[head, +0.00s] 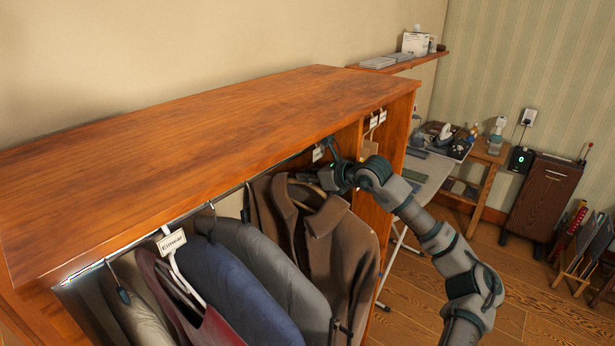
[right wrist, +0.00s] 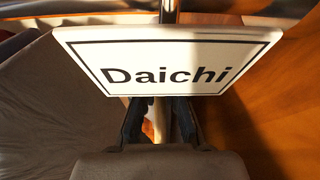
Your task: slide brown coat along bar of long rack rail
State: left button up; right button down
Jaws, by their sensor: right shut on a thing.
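The brown coat (head: 338,240) hangs at the right end of the row of clothes, under the long rack rail (head: 226,193). My right gripper (head: 325,177) is at the top of the coat, by its collar, just below the rail. It is shut on the coat's hanger; the exact grip is partly hidden. In the right wrist view, the two dark fingers (right wrist: 160,122) stand around a pale narrow piece, behind a white tag (right wrist: 170,65) reading "Daichi". My left gripper is not in view.
Grey jackets (head: 270,262), a blue jacket (head: 235,290) and a dark red garment (head: 185,305) hang to the left. A white tag (head: 171,242) hangs among them. The wooden cabinet top (head: 200,140) covers the rail. A wooden side panel (head: 398,130) bounds the right end.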

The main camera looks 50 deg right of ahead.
jog(key=shift+r, duration=0.2)
jog(key=c, duration=1.2)
grip_release()
jog(key=shift+s, duration=0.1)
jog(key=shift+a+f, duration=0.15)
jog(key=shift+f, duration=0.2)
jog(key=shift+s+d+r, duration=0.2)
jog(key=shift+s+r, duration=0.1)
jog(key=shift+s, duration=0.15)
jog(key=v, duration=1)
jog(key=shift+s+a+r, duration=0.15)
jog(key=shift+s+r, duration=0.05)
jog(key=shift+r, duration=0.05)
jog(key=shift+s+r, duration=0.1)
jog(key=shift+s, duration=0.2)
